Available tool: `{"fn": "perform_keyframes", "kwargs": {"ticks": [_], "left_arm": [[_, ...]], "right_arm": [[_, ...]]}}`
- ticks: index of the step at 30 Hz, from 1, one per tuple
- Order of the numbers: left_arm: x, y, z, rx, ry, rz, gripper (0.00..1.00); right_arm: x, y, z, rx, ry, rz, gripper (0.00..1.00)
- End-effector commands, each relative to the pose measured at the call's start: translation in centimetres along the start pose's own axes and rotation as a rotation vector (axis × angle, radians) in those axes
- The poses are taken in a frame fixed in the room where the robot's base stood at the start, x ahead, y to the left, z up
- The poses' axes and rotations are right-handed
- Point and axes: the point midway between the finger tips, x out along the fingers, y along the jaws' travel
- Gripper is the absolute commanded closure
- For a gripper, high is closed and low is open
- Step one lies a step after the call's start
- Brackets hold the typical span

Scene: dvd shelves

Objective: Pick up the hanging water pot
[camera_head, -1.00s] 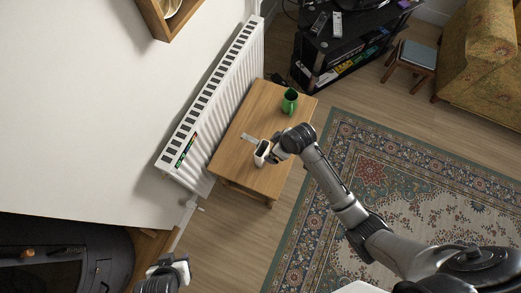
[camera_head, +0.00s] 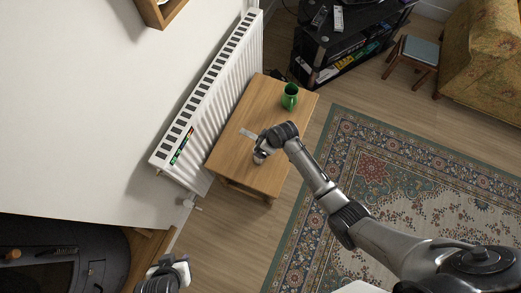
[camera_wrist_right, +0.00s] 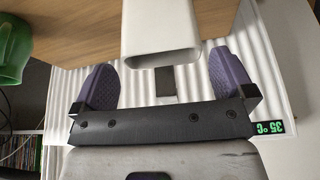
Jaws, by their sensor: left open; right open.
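The water pot is a white, hollow, rounded-rectangular container (camera_wrist_right: 160,30) in the right wrist view. It lies over the wooden table, its open end toward my right gripper. A grey strip (camera_head: 248,134) extends past its open end toward the radiator. In the head view most of the pot is hidden behind my right gripper. My right gripper (camera_wrist_right: 165,78) is open, its purple fingers on either side of the pot's near end, with visible gaps to both sides. My left gripper (camera_head: 178,268) is open and empty at the bottom left, far from the pot.
A green mug (camera_head: 290,97) stands on the wooden table (camera_head: 235,160). A white radiator (camera_head: 205,100) with a temperature strip runs along the wall beside it. A black media stand (camera_head: 335,55) is behind, a patterned rug (camera_head: 400,175) to the right, and a dark stove (camera_head: 60,255) lower left.

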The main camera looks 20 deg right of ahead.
Motion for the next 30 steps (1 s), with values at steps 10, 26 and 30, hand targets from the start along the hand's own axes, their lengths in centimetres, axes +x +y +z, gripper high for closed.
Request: {"fn": "perform_keyframes", "kwargs": {"ticks": [10,26,30], "left_arm": [[1.2,0.0,0.3,-0.001,0.0,-0.001,0.57],[1.2,0.4,0.3,-0.012,0.002,0.009,0.57],[1.2,0.3,0.3,-0.011,0.002,0.008,0.57]], "right_arm": [[4.3,-0.1,0.3,0.001,-0.002,-0.001,0.0],[4.8,-0.1,0.3,0.001,-0.001,0.0,0.16],[4.8,-0.1,0.3,0.001,-0.001,0.0,0.3]]}}
